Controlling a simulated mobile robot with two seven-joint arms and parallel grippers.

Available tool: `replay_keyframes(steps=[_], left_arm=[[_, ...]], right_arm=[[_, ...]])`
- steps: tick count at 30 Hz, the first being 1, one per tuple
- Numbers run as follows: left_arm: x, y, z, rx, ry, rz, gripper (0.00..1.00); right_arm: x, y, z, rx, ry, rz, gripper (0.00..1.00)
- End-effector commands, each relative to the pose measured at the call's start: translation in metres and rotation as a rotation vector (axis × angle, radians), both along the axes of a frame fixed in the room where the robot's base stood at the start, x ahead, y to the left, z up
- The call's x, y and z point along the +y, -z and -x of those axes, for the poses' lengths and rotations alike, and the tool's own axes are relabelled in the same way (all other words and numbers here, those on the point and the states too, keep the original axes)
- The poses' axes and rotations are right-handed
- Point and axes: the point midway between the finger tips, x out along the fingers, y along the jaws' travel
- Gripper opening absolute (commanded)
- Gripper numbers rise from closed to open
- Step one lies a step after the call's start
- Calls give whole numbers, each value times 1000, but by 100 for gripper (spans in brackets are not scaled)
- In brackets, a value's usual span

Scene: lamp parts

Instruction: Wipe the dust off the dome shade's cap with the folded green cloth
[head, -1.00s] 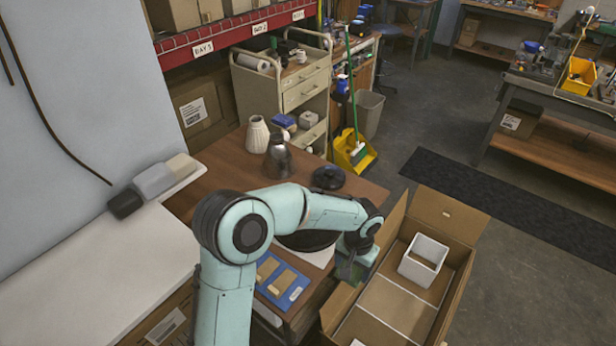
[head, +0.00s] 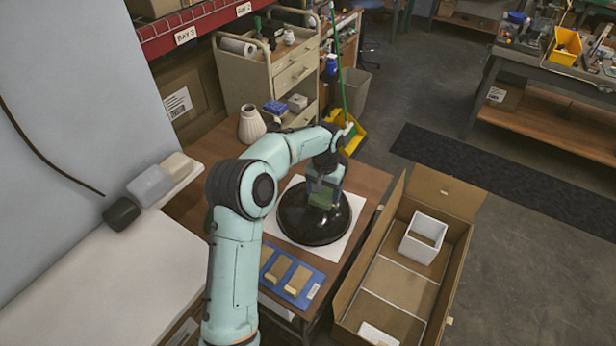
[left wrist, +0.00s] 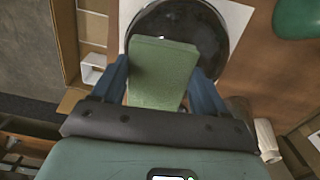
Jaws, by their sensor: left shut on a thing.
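The black, glossy dome shade (head: 296,226) lies on a white sheet (head: 347,226) on the brown table. It also shows in the left wrist view (left wrist: 222,28), behind the cloth. My left gripper (head: 324,193) is above the dome, shut on the folded green cloth (head: 322,203). In the left wrist view the cloth (left wrist: 162,72) sits between the two blue fingers. The cloth and gripper cover the middle of the dome, so its cap and any dust are hidden. I cannot tell whether the cloth touches the shade. My right gripper is not in view.
A blue tray (head: 313,290) with tan blocks lies in front of the sheet. An open cardboard box (head: 393,288) with a white bin (head: 423,238) stands right of the table. A ribbed pale vase (head: 251,124) stands at the table's back.

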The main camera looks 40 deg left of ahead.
Motion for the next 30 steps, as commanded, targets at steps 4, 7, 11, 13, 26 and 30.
replay_keyframes(steps=[4, 7, 11, 13, 26, 30], left_arm=[[41, -8, -4, -5, -38, 0, 49], [54, -11, -5, -7, -47, -1, 49], [60, -11, -4, -7, -50, 0, 49], [60, -8, -4, -6, -50, 0, 49], [60, 33, -2, -3, -51, 0, 49], [60, 45, -3, -5, -51, 0, 49]], right_arm=[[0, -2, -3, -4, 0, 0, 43], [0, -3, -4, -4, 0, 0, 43], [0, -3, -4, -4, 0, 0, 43], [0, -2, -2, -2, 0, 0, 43], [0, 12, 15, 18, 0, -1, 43], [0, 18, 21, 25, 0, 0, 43]])
